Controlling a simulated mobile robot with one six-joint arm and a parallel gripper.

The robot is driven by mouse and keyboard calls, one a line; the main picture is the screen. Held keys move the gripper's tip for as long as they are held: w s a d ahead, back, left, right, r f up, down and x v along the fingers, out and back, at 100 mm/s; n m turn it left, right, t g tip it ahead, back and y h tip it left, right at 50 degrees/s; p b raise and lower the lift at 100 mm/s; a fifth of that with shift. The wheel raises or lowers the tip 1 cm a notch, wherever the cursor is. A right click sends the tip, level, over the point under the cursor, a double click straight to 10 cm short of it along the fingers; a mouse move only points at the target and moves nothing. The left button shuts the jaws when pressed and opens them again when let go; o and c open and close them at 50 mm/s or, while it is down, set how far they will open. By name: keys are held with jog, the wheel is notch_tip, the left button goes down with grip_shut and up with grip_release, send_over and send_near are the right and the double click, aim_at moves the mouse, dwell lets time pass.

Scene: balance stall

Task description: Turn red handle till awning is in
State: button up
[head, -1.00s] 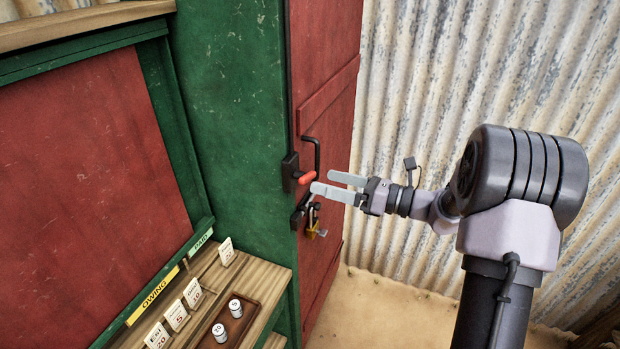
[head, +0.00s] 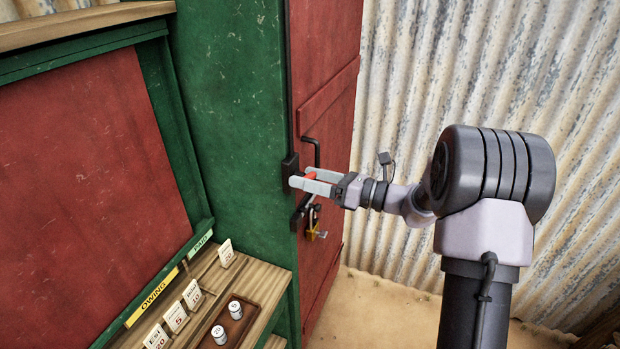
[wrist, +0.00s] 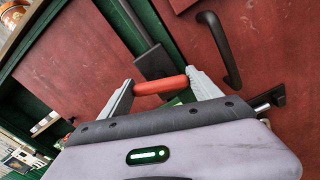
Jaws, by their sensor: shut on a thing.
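The red handle (wrist: 160,85) lies across between the two fingers of my gripper (wrist: 158,92) in the wrist view, with a finger at each end. A dark crank plate (wrist: 154,62) sits just behind it on the green post. In the head view my gripper (head: 311,182) is at the post, and only a bit of the red handle (head: 310,176) shows between the fingers. My gripper is shut on the handle. The awning cannot be made out in these views.
A red door with a black pull handle (head: 317,152) and a brass padlock (head: 312,232) is close by my gripper. A wooden counter with price cards (head: 192,293) and a tray of weights (head: 248,317) is at lower left. Corrugated wall (head: 440,70) stands behind.

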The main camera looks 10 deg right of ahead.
jog(key=shift+f+n+b, duration=0.35)
jog(key=shift+n+b, duration=0.25)
jog(key=shift+b, duration=0.2)
jog(key=shift+n+b, duration=0.7)
jog(key=shift+b, duration=0.05)
jog(key=shift+r+n+b, duration=0.2)
jog(key=shift+n+b, duration=0.3)
jog(key=shift+n, duration=0.3)
jog(key=shift+r, duration=0.15)
jog(key=o, duration=1.4)
jog(key=p+v, duration=0.2)
jog(key=v, duration=1.5)
jog(key=shift+s+d, duration=0.15)
jog(key=shift+s, duration=0.05)
